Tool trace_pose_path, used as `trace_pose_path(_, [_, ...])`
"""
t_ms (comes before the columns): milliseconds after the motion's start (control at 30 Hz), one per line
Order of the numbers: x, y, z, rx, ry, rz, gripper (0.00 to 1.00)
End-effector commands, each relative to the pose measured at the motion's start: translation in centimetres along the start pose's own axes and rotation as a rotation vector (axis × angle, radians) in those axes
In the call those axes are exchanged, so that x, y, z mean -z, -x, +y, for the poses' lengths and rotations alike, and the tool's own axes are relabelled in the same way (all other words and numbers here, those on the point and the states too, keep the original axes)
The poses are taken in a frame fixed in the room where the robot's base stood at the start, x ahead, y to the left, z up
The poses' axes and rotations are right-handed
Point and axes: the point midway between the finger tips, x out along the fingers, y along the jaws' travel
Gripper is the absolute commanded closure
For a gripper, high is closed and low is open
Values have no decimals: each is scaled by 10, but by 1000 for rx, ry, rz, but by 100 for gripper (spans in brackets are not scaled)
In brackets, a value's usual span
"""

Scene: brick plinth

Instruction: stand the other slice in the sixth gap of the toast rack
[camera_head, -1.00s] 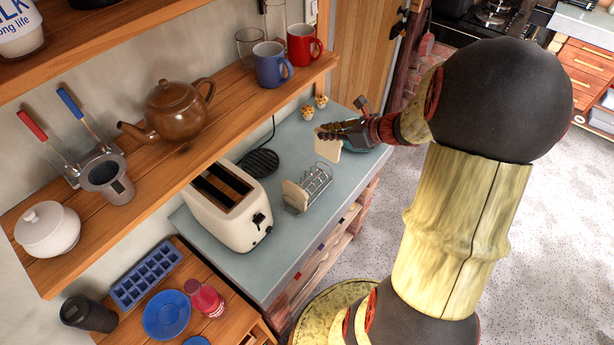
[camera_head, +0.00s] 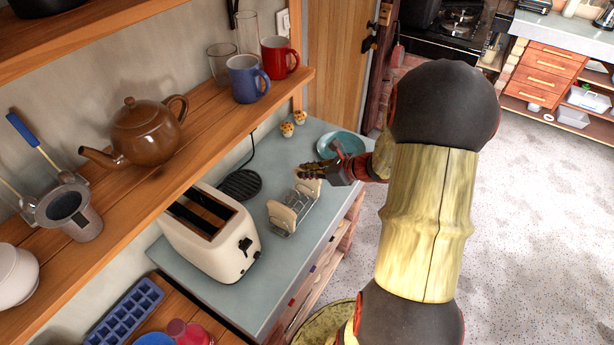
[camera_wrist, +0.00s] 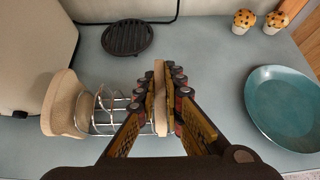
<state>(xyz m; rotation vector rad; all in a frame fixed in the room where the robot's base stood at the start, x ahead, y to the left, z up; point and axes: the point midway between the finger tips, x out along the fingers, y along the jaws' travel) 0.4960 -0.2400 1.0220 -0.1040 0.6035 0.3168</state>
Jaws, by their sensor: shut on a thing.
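My gripper (camera_head: 312,172) is shut on a slice of toast (camera_wrist: 160,98), holding it upright, edge-on to the wrist camera. This held slice is over or at the right end of the wire toast rack (camera_wrist: 102,124). I cannot tell whether its lower edge is between the wires. The rack also shows in the head view (camera_head: 300,208). Another slice (camera_wrist: 62,104) stands at the rack's left end, near the toaster; it shows in the head view too (camera_head: 281,216). The gaps between the two slices look empty. My fingers hide part of the rack's right end.
A cream toaster (camera_head: 222,240) stands left of the rack. A black round trivet (camera_wrist: 128,38) lies behind it. A teal plate (camera_wrist: 284,104) is right of my gripper, and two muffins (camera_wrist: 244,20) stand at the back. A wooden shelf (camera_head: 215,118) overhangs the counter's back.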

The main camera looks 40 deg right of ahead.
Motion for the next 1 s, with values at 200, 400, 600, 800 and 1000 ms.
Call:
trace_pose_path(200, [5,-4,0,1,2,-1,100])
trace_pose_path(400, [6,-5,0,1,1,-1,100])
trace_pose_path(600, [8,-5,0,1,1,0,84])
trace_pose_path(800, [8,-5,0,1,1,0,73])
trace_pose_path(1000, [8,-5,0,1,1,-1,73])
